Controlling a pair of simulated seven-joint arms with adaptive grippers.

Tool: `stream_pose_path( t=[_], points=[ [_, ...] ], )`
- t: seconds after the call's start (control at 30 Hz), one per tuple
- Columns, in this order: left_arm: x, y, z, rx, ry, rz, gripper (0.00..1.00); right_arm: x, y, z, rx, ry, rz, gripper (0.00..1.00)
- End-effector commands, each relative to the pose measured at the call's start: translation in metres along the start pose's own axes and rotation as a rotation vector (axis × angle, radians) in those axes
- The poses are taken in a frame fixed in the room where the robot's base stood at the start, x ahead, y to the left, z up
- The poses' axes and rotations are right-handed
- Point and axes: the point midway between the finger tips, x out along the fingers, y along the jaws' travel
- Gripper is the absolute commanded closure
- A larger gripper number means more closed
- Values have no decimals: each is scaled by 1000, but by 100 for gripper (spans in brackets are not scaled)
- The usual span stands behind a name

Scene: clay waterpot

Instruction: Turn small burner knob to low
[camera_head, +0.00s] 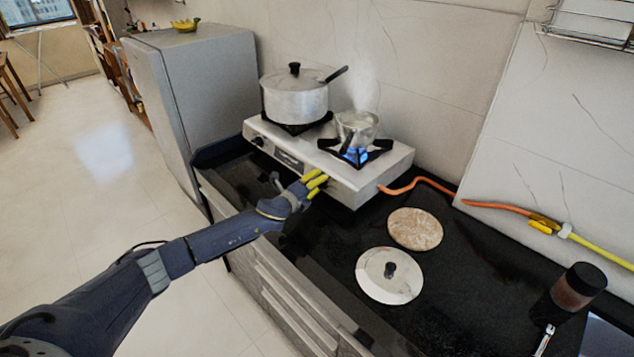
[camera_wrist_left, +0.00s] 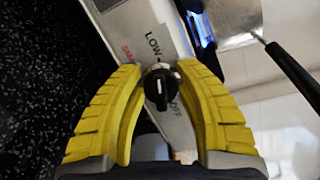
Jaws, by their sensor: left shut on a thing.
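The two-burner stove (camera_head: 352,187) stands on the black counter. My left gripper (camera_head: 318,183) is at the front of its right end, with yellow fingers. In the left wrist view the small burner knob (camera_wrist_left: 160,87), black with a white mark, sits between the fingertips of my left gripper (camera_wrist_left: 160,72), which are shut on it. The printed label LOW (camera_wrist_left: 154,44) is just beyond the knob, and part of OFF shows to its right. The small burner (camera_head: 357,154) has a blue flame under a small steaming pot (camera_head: 357,126). My right gripper is not in view.
A large lidded pot (camera_head: 295,100) stands on the left burner. An orange hose (camera_head: 415,181) runs from the stove's right side. A round flat board (camera_head: 415,229) and a metal lid (camera_head: 389,276) lie on the counter. A dark jar (camera_head: 578,287) stands at right.

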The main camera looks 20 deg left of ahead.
Motion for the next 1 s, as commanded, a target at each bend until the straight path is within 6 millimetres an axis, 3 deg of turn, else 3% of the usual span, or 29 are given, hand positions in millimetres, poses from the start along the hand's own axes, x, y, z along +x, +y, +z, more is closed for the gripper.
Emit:
stream_pose_path(
  t=[0.07, 0.1, 0.23, 0.67, 1.0],
  points=[
    [1, -1, 2, 0, -4, -1, 94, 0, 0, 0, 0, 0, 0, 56],
    [1, -1, 2, 0, -4, -1, 60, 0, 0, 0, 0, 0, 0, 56],
    [0, -1, 2, 0, -3, -1, 44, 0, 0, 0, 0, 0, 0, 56],
    [-10, 0, 1, 1, -1, -1, 44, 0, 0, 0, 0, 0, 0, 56],
    [-62, 0, 1, 1, 0, 0, 44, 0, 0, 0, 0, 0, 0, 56]
  ],
)
